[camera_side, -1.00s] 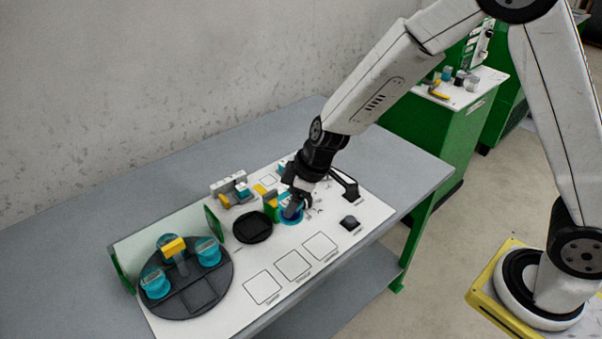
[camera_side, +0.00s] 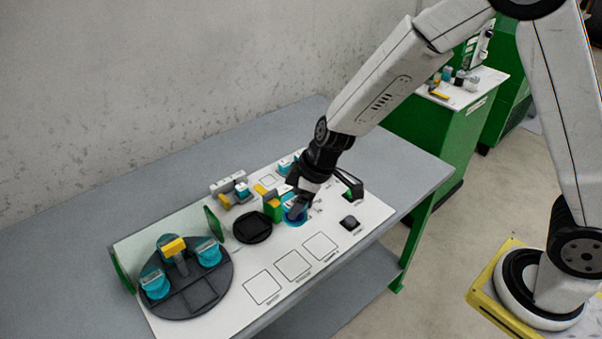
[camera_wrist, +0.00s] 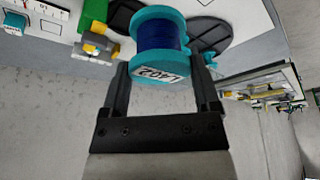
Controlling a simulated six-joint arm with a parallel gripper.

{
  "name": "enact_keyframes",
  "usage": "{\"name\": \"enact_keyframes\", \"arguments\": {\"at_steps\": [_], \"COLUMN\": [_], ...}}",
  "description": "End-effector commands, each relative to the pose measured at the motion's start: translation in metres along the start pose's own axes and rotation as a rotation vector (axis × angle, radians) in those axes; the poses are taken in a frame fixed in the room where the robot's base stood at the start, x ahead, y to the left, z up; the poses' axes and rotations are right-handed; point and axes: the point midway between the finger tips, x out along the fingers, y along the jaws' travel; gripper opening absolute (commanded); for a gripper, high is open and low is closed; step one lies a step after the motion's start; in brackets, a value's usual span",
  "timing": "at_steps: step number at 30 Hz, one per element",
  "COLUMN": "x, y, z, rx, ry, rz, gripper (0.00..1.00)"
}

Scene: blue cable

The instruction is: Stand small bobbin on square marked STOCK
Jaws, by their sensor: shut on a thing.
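My gripper (camera_wrist: 163,95) is shut on a bobbin (camera_wrist: 160,35) with teal flanges and dark blue cable; a white label shows on its near flange. One finger is on each side of it. In the side view my gripper (camera_side: 298,206) is low over the white board, and the teal and blue bobbin (camera_side: 292,217) shows partly at its fingers. I cannot tell whether it touches the board. Three outlined squares (camera_side: 262,287), (camera_side: 293,265), (camera_side: 320,246) lie bare along the board's front. Their lettering is too small to read, so I cannot tell which is STOCK.
A black disc (camera_side: 252,228) lies beside my gripper. A black knob (camera_side: 349,222) is at right.

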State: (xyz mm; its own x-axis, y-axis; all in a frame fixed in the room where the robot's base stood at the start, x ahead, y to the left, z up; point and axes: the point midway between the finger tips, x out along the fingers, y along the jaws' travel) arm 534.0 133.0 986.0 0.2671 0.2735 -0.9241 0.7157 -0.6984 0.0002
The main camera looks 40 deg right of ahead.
Motion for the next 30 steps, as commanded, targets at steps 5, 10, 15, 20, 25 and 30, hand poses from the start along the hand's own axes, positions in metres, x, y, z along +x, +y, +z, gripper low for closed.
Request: {"name": "enact_keyframes", "arguments": {"at_steps": [5,10,15,20,25,30], "x": [-0.002,-0.005,-0.009,-0.015,-0.023,-0.03], "y": [-0.005,-0.013,-0.026,-0.04,-0.06,-0.078], "z": [0.007,0.018,0.034,0.052,0.074,0.094], "rx": [-0.037,-0.106,-0.204,-0.318,-0.462,-0.599], "ry": [0.0,0.0,0.0,0.001,0.0,0.001], "rz": [-0.016,-0.045,-0.087,-0.134,-0.193,-0.249], "gripper": [0.1,0.1,0.1,0.1,0.1,0.1]}}
